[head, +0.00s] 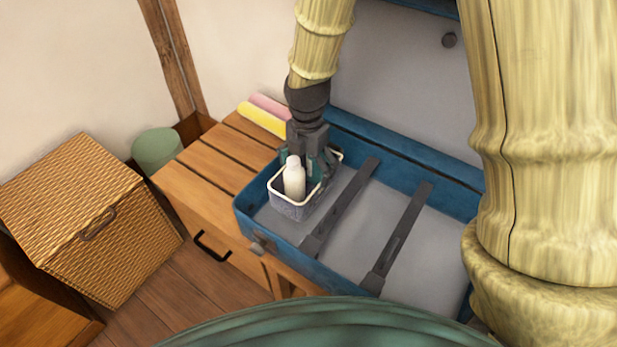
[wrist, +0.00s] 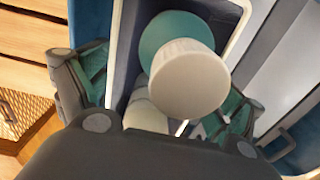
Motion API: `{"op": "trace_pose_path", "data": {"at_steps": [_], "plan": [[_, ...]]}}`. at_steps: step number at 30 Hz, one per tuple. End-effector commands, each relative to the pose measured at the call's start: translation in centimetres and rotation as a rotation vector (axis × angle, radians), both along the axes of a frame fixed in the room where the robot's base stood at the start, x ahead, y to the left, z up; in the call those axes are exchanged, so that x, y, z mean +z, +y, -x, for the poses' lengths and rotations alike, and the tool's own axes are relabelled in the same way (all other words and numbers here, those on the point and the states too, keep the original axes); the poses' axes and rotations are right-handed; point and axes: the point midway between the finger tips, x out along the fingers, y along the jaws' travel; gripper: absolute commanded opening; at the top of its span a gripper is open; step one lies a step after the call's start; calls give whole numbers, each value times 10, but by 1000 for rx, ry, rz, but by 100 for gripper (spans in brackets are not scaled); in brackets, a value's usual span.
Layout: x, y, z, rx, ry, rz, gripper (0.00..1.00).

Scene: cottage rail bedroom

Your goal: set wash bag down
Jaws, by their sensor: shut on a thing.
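The wash bag (head: 292,209) is a small grey open-topped container with a cream rim. A white bottle (head: 294,180) stands in it. In the wrist view the bottle's pale round cap (wrist: 188,80) and a teal round thing (wrist: 172,38) behind it show inside the rim. My gripper (head: 312,165) points down and is shut on the wash bag, with fingers at both sides in the wrist view (wrist: 165,92). The bag is at the left end of the open blue suitcase (head: 270,240). I cannot tell whether its base touches the grey lining.
Two dark straps (head: 345,205) cross the suitcase, right of the bag. The grey lining (head: 440,240) beyond them is bare. The suitcase rests on a slatted wooden bench (head: 200,172) with yellow (head: 262,118) and pink (head: 270,106) rolls behind. A wicker hamper (head: 90,215) stands left.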

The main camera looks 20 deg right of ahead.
Motion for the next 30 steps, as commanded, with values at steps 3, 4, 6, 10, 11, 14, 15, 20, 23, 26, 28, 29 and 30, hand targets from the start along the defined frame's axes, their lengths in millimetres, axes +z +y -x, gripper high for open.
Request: {"op": "trace_pose_path", "data": {"at_steps": [3, 4, 6, 10, 11, 14, 15, 20, 23, 26, 28, 29, 30], "plan": [[-8, 0, 0, 0, 1, 1, 53], [-11, 0, 0, 0, 1, 1, 53], [-19, 0, 0, 0, 0, 0, 53], [-34, 0, 0, 0, 1, 1, 53], [-36, 0, 0, 0, 0, 0, 53], [-37, 0, -1, 0, -2, 0, 53], [-36, 0, -1, 0, -2, 0, 53], [-36, 0, 0, 0, -1, 0, 53], [-38, 0, 0, 0, -1, -1, 53], [-39, 0, 0, 0, 0, 0, 100], [-39, 0, 0, 0, 0, 0, 100], [-39, 0, 0, 0, 0, 0, 100], [-39, 0, 0, 0, 0, 0, 100]]}}
